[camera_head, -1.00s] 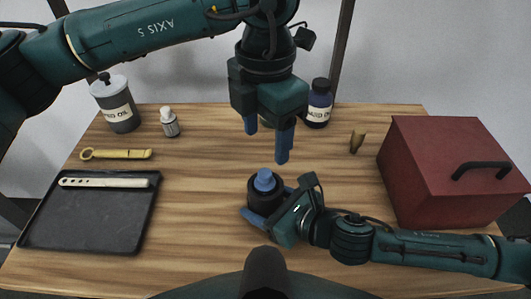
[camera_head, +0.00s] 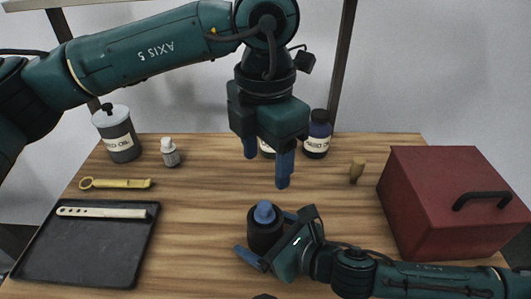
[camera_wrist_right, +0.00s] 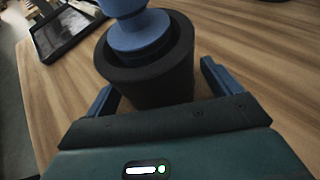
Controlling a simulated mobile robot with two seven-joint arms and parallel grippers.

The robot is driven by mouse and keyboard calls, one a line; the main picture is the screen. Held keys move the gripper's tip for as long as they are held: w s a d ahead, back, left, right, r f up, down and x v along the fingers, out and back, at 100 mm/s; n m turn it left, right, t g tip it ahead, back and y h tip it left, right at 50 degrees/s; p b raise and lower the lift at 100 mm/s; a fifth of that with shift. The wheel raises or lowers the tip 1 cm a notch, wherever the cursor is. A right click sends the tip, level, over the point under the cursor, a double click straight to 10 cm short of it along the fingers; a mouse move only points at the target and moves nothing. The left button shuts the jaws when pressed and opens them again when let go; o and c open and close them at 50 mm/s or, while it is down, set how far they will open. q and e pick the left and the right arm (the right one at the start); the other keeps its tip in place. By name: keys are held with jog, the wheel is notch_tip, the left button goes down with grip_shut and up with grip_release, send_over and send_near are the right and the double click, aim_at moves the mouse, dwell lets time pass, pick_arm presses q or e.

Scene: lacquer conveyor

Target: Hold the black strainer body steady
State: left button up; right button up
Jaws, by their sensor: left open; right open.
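The black strainer body (camera_head: 264,234) stands upright on the wooden table, with a blue piece (camera_head: 264,212) seated in its top. In the right wrist view the black body (camera_wrist_right: 150,78) and the blue piece (camera_wrist_right: 138,32) fill the upper middle. My right gripper (camera_head: 264,238) is open, low at the table, with its blue fingers on either side of the body; in the right wrist view gaps show between the fingers and the body. My left gripper (camera_head: 267,170) is open and empty, pointing down above and behind the body.
A dark tray (camera_head: 85,250) with a pale strip tool (camera_head: 102,212) lies at left, a yellow wrench (camera_head: 115,183) behind it. A grey oil canister (camera_head: 118,135), white bottle (camera_head: 170,153) and dark bottle (camera_head: 318,135) stand at the back. A red box (camera_head: 450,200) is at right.

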jog(key=v, duration=1.2)
jog(key=shift+s, duration=0.15)
